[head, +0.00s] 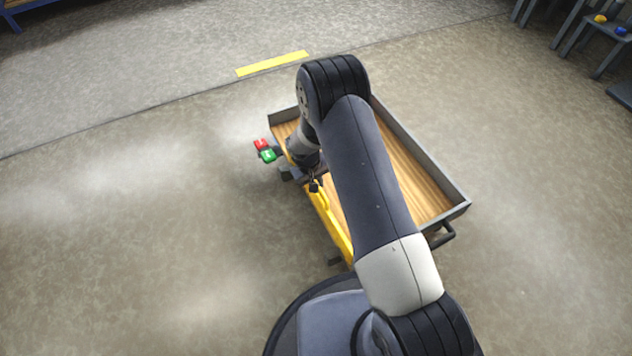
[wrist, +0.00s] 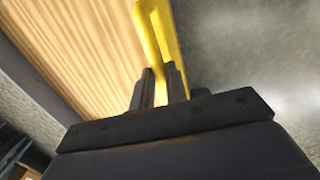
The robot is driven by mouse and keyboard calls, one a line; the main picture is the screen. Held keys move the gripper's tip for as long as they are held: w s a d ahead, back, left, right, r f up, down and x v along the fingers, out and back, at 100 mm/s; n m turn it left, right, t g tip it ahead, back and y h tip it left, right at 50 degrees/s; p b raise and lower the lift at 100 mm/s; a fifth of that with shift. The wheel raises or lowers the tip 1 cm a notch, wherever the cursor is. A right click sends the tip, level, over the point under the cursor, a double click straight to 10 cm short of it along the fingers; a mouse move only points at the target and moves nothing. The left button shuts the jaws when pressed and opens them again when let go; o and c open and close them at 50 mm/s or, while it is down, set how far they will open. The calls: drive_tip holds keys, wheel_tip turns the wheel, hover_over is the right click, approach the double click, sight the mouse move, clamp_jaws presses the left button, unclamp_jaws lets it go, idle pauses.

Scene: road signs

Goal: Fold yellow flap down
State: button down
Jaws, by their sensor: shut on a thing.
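The yellow flap (head: 335,228) forms the left side of a cart (head: 446,184) with a wooden bed and dark grey walls. It appears upright, as a narrow yellow strip. My gripper (head: 315,185) is at the flap's upper edge, partly hidden by my arm. In the wrist view my gripper (wrist: 159,82) is shut on the flap's yellow handle (wrist: 150,32), with the fingers on either side of it. The flap's edge shows just behind the handle (wrist: 184,52). My arm hides part of the cart bed and the flap's far part.
A red piece (head: 261,144) and a green piece (head: 268,156) stand out at the cart's far left. A dark push handle (head: 443,236) sticks out at its near right. A yellow stripe (head: 272,63) marks the floor. Floor left of the flap is clear.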

drive_tip(key=shift+a, duration=0.1)
drive_tip(key=s+a+f+t+h+b, duration=0.1)
drive_tip(key=s+a+f+h+b, duration=0.2)
drive_tip(key=a, duration=0.9)
drive_tip(key=shift+s+f+b, duration=1.2)
drive_tip(key=shift+f+b, duration=1.2)
drive_tip(key=shift+b, duration=1)
drive_tip(key=shift+a, duration=0.15)
drive_tip(key=c, duration=1.4)
unclamp_jaws()
drive_tip(key=shift+s+a+f, duration=0.1)
drive_tip(key=shift+a, duration=0.05)
